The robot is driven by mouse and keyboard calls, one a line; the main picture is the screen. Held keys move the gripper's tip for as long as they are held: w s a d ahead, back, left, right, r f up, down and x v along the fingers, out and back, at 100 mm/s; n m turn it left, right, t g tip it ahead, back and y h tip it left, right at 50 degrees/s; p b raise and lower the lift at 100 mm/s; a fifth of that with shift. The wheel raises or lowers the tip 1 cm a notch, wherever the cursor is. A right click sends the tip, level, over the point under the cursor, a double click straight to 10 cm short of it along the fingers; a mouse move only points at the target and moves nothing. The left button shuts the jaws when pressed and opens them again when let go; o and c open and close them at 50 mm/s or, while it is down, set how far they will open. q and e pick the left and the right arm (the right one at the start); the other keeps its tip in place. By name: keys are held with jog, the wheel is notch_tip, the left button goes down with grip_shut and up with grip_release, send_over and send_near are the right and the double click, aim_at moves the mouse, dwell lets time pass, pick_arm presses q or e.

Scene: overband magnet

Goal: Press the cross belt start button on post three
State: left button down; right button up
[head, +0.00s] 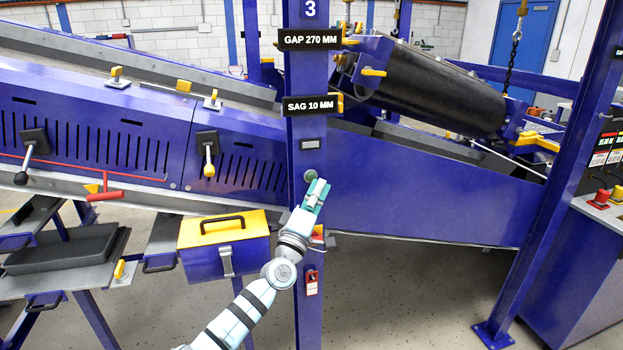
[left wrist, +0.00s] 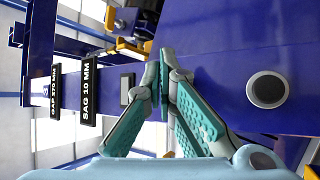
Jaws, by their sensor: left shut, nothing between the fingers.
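Post three (head: 308,215) is a blue upright with a "3" at its top. A round grey button (head: 310,175) with a pale rim sits on it, below a small grey plate (head: 313,144). In the left wrist view the round button (left wrist: 267,89) looks dark in a pale ring, to the right of the fingers. My left gripper (head: 320,186) is shut and empty, with its teal fingertips just right of and below the button in the head view. In the left wrist view the closed fingers (left wrist: 166,58) show apart from the button. My right gripper is in neither view.
Signs "GAP 270 MM" (head: 310,40) and "SAG 10 MM" (head: 312,106) are on the post. A red tag (head: 312,284) hangs lower down. A blue and yellow toolbox (head: 224,245) stands left of my arm. A second post (head: 560,170) stands at right.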

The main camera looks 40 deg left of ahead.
pick_arm(q)
jog(key=shift+w+a, duration=0.15)
jog(key=shift+a, duration=0.2)
